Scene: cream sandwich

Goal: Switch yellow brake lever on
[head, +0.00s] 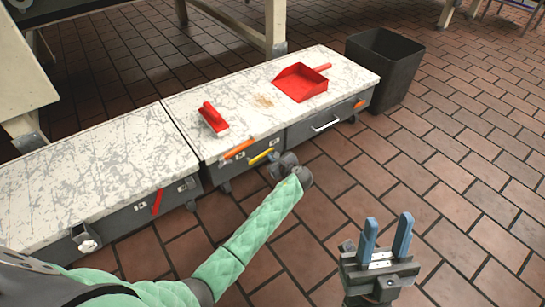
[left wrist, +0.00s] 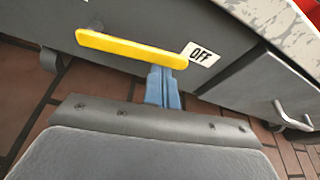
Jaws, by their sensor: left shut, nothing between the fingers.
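The yellow brake lever (head: 261,157) is on the front of the grey cabinet. In the left wrist view the yellow lever (left wrist: 130,48) slants slightly down to the right, its right end beside a white "OFF" label (left wrist: 201,54). My left gripper (left wrist: 163,88) has its blue fingers together, with nothing between them, just below the lever's right part; I cannot tell whether they touch it. In the head view my left wrist is in front of the cabinet and its fingers are hidden. My right gripper (head: 386,238) is open and empty above the floor.
An orange lever (head: 238,149) is just left of the yellow one; a red lever (head: 157,202) is on the left cabinet. A red brush (head: 213,117) and red dustpan (head: 300,83) lie on top. A dark bin (head: 398,75) stands at the bench's far end. The right floor is clear.

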